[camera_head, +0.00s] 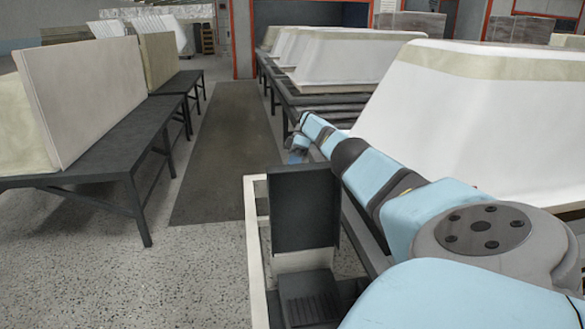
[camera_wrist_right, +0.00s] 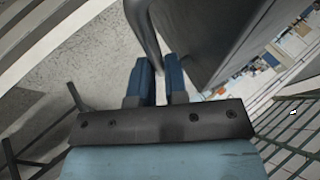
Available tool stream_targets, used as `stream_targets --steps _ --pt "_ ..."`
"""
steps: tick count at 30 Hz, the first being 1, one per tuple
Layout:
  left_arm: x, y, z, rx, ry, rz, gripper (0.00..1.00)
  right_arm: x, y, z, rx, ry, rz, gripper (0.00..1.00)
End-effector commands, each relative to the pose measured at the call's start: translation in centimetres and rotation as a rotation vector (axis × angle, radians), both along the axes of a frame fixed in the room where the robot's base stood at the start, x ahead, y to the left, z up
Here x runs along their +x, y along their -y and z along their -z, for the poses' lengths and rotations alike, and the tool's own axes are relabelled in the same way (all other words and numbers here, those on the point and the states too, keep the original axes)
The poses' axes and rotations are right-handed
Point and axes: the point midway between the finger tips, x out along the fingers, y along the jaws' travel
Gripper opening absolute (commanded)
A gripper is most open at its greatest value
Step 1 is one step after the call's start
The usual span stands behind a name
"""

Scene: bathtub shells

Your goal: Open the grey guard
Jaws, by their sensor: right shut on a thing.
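The grey guard (camera_head: 306,210) is a flat dark panel, standing upright at the near end of a pale frame in the head view. In the right wrist view a grey panel (camera_wrist_right: 215,35), apparently the guard, fills the upper middle, with a curved grey bar (camera_wrist_right: 143,35) beside it. My right gripper (camera_wrist_right: 160,80) has its two blue fingers around the lower end of that bar, shut on it. In the head view my right arm reaches past the guard, and its far end is near the guard's top edge; the fingers are not clear there. My left gripper is out of view.
White tub shells (camera_head: 470,125) stand on a roller conveyor (camera_head: 290,98) at the right. A dark bench (camera_head: 110,160) with upright panels (camera_head: 85,95) is at the left. A dark floor mat (camera_head: 215,150) and speckled floor between them are clear.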

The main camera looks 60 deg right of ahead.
Motion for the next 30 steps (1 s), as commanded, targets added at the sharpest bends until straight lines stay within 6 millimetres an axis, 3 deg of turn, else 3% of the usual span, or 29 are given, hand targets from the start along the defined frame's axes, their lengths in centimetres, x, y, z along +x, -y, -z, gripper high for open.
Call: stream_targets --steps 1,18,19,21,30 --pt "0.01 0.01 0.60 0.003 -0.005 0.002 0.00 -0.08 -0.26 1.74 -0.003 -0.026 -0.002 0.00" --pt "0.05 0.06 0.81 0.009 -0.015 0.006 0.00 -0.14 -0.05 1.70 -0.005 -0.027 -0.002 0.00" --pt "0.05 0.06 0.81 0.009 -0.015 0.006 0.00 -0.13 -0.05 1.69 -0.005 -0.028 -0.001 0.21" --pt "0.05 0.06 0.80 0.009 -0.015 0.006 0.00 -0.13 -0.05 1.69 -0.005 -0.028 -0.001 0.37" --pt "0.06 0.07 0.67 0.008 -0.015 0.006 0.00 -0.05 -0.01 1.18 -0.001 -0.019 -0.002 0.38"
